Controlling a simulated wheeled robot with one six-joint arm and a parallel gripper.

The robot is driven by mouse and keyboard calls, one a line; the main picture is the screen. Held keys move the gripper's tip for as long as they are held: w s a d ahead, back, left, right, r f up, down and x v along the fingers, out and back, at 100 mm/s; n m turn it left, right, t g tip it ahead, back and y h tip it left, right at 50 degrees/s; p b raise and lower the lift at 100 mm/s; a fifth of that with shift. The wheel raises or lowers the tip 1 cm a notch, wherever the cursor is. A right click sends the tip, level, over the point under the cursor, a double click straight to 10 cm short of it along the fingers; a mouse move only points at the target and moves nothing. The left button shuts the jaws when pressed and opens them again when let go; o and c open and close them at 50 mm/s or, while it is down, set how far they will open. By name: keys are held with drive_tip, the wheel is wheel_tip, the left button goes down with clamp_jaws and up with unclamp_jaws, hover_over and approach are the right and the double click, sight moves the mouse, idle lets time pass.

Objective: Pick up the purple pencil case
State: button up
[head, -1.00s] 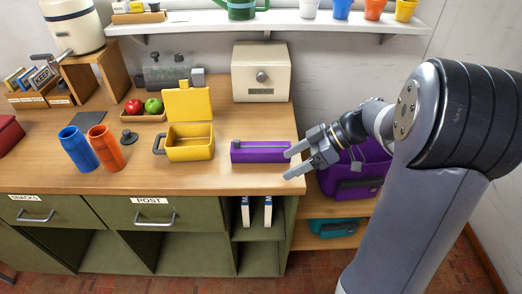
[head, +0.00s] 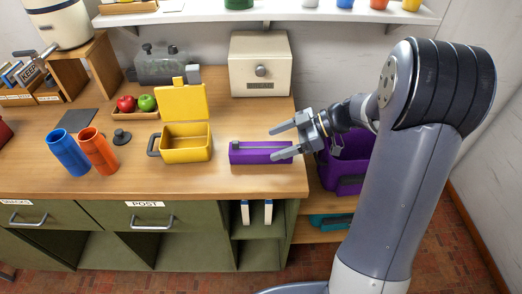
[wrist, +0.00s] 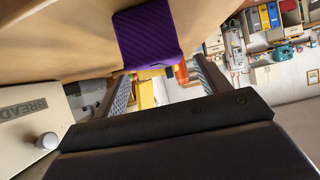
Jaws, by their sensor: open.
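The purple pencil case (head: 252,153) lies on the wooden counter near its right end, below the cream bread box. It is a long flat box with a grey strip on top. In the wrist view the case (wrist: 146,38) shows close up, its ribbed end facing my gripper. My gripper (head: 280,142) is open at the right end of the case, its two fingers apart and pointing left. In the head view one finger lies behind the case's end and one in front. I cannot tell whether either finger touches it.
A yellow open lunch box (head: 185,143) stands left of the case. The bread box (head: 260,65) stands behind it. Orange (head: 99,150) and blue (head: 68,152) cups are further left. A purple bag (head: 348,165) sits below my wrist, right of the counter edge.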

sight(264, 147)
drive_tip(key=shift+p+x, duration=0.8)
drive_tip(key=shift+x, duration=1.95)
drive_tip(key=shift+s+a+r, duration=0.1)
drive_tip(key=shift+s+r, duration=0.05)
drive_tip(key=shift+s, duration=0.05)
drive_tip(key=shift+c, duration=0.3)
drive_tip(key=c, duration=1.1)
